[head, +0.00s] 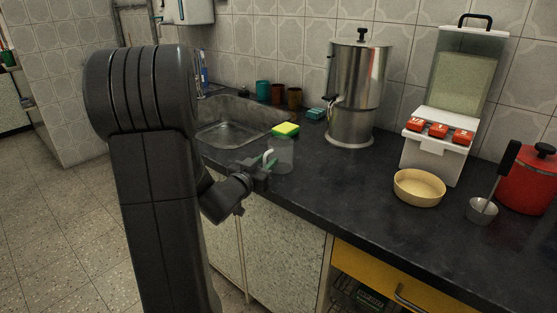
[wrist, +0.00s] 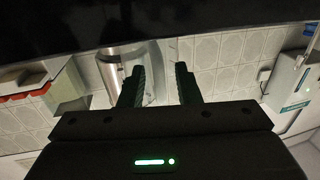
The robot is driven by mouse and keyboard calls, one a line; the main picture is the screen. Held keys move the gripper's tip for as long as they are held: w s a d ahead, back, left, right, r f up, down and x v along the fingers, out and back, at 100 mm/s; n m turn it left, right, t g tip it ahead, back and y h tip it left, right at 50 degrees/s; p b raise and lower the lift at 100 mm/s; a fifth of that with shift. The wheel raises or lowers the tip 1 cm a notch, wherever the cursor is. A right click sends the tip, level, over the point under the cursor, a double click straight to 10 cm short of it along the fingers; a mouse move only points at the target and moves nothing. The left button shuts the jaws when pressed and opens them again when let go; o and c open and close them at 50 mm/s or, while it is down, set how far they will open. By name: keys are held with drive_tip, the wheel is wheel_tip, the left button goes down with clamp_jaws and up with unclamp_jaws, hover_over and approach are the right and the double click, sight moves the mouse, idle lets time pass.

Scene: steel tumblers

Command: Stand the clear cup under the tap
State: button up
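The clear cup (head: 283,154) stands upright on the dark counter near its front edge, just right of the sink. It is faint and see-through. My gripper (head: 268,166) is at the cup's left side, level with its lower half. In the wrist view the two dark green fingers (wrist: 160,82) are apart, with a pale strip and wall tiles showing between them; I cannot tell whether part of the cup is between them. A small white curved piece shows beside the fingers in the head view. The steel dispenser (head: 355,90) has a small tap (head: 333,101) on its left front.
A yellow-green sponge (head: 286,129) lies behind the cup at the sink (head: 232,128) edge. Several coloured cups stand at the wall. A tan bowl (head: 419,187), a grain dispenser (head: 459,100), a ladle-like cup (head: 482,210) and a red canister (head: 530,180) stand right. The counter before the steel dispenser is clear.

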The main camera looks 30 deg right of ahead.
clamp_jaws()
drive_tip(key=shift+r, duration=0.1)
